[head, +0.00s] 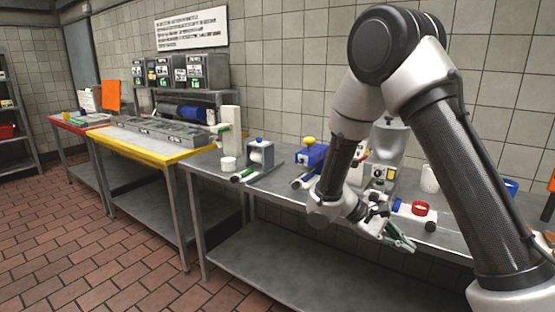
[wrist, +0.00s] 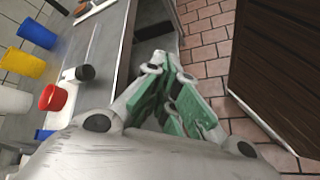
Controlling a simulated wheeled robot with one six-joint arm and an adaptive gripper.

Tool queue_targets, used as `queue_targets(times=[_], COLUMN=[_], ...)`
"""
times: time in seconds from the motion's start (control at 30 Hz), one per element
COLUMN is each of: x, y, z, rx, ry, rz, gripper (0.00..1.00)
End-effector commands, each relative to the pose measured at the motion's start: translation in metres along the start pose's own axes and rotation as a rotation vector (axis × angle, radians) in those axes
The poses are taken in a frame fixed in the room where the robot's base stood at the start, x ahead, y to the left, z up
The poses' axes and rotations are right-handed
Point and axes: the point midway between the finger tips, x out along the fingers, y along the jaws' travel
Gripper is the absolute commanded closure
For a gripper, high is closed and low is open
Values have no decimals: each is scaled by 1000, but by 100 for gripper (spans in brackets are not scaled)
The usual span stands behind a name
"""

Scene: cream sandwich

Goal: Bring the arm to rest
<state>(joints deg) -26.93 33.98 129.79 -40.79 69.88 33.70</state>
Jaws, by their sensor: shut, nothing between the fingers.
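My gripper (head: 409,245) hangs in front of the steel table (head: 285,183), near its front edge. It shows in the wrist view (wrist: 185,115) with its green-padded fingers closed together and nothing between them. Below the fingers are the table's edge and the red tile floor (wrist: 208,42). My arm is folded, with the elbow high at the right of the head view.
A red ring-like item (head: 420,208) and a white cup (head: 430,179) stand on the table near my gripper. A blue cup (wrist: 37,33) and a yellow cup (wrist: 23,63) show in the wrist view. A brown panel (wrist: 280,70) stands across open floor.

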Motion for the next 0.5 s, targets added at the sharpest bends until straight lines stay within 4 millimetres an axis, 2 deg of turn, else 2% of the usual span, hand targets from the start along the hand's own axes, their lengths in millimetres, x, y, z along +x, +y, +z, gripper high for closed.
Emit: queue_targets(times=[0.03,0.27,0.5], x=[-1,-11,-28], y=[3,4,9], z=[16,90,156], rx=[-6,-11,129], ry=[16,188,466], rz=[-70,-423,-684], gripper=[100,100,100])
